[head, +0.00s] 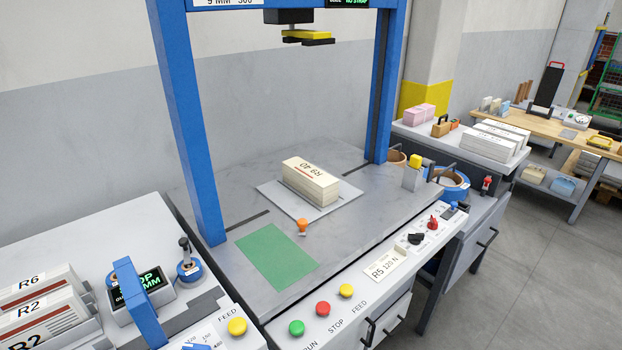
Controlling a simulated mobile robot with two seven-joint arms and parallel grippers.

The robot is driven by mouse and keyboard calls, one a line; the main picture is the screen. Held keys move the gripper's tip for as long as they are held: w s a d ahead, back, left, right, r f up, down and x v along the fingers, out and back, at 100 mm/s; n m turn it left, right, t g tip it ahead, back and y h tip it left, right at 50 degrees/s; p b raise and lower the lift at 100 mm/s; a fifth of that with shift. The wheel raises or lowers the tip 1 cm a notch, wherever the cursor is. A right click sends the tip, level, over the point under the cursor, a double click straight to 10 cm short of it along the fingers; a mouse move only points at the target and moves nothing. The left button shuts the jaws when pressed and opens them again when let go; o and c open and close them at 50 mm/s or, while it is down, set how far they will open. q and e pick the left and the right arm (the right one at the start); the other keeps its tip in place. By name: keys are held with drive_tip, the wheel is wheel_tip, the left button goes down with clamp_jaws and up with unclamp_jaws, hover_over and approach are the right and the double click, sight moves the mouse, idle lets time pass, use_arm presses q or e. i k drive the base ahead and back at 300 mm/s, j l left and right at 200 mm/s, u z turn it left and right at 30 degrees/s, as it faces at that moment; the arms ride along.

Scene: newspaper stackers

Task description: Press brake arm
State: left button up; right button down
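No part in view is clearly marked as a brake arm, and I cannot tell which one it is. A blue strap reel (452,184) sits at the right end of the strapping machine, partly hidden behind the panel. A small grey block with a yellow top (415,161) stands beside it. A red-topped part (487,184) is just right of the reel. A newspaper bundle (311,179) lies on a pale plate under the blue arch (184,110). Neither of my grippers is in view.
The front panel has green (297,327), red (323,308) and yellow (346,290) buttons and a red knob (433,222). An orange knob (302,225) stands near a green mat (268,255). A smaller blue arch (140,303) is lower left. Floor is free at right.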

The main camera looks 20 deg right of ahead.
sight(487, 180)
drive_tip(key=z, duration=1.8)
drive_tip(key=i+l+u, duration=0.25)
drive_tip(key=i+l, duration=0.15)
drive_tip(key=i+l+u, duration=0.2)
drive_tip(key=i+l, duration=0.15)
drive_tip(key=l, duration=0.25)
drive_tip(key=i+l+u, duration=0.15)
drive_tip(key=i+u, duration=0.2)
drive_tip(key=i+l+u, duration=0.3)
drive_tip(key=i, duration=0.15)
